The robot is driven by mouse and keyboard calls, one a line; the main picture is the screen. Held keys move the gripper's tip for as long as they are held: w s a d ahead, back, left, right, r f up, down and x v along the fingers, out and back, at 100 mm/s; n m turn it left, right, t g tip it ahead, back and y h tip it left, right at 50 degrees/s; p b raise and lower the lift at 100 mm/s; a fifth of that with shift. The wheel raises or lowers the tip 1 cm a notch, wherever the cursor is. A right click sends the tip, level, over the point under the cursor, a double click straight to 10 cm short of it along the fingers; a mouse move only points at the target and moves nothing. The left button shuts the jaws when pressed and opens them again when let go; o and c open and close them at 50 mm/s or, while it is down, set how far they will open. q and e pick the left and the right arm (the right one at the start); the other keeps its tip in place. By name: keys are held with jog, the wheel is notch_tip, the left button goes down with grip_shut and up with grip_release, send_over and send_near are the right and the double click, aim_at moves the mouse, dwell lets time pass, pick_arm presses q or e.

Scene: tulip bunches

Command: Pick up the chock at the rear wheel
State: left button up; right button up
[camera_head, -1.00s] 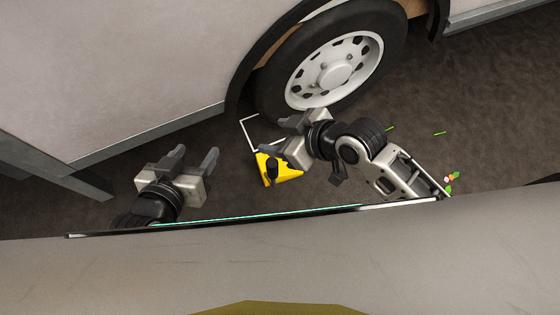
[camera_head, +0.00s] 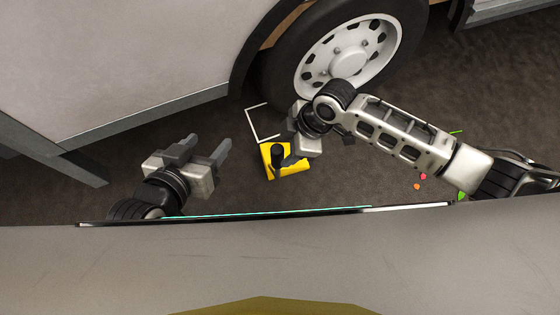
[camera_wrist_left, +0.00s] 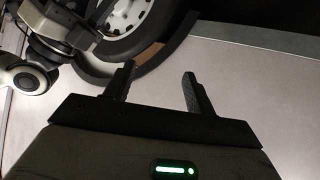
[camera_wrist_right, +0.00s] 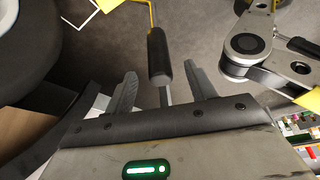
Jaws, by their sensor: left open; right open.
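The chock (camera_head: 290,170) is yellow with a black-gripped handle (camera_head: 278,153) and sits on the dark ground in front of the wheel (camera_head: 350,52). My right gripper (camera_head: 287,148) is open at the handle, partly covering the chock. In the right wrist view, the black handle grip (camera_wrist_right: 158,55) lies in line with the gap between the two open fingers; I cannot tell whether they touch it. My left gripper (camera_head: 208,144) is open and empty, left of the chock and apart from it. In the left wrist view its open fingers (camera_wrist_left: 158,72) have nothing between them.
The pale vehicle body (camera_head: 110,60) and its lower sill (camera_head: 150,117) stand behind the grippers. A white outline (camera_head: 252,122) marks the ground between chock and wheel. Small coloured pieces (camera_head: 420,182) lie below my right forearm.

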aim_at(275, 154)
jog(key=b+x, duration=0.1)
jog(key=x, duration=0.2)
jog(key=b+x, duration=0.1)
jog(key=x, duration=0.1)
jog(key=shift+w+a+f, duration=0.1)
jog(key=shift+a+f, duration=0.1)
jog(key=shift+a, duration=0.25)
jog(key=shift+a+f, duration=0.15)
jog(key=c, duration=1.2)
pick_arm(q)
jog(key=f, duration=0.2)
jog(key=d+f, duration=0.1)
jog(key=shift+w+f+g, duration=0.25)
jog(key=shift+w+g, duration=0.05)
jog(key=shift+g, duration=0.1)
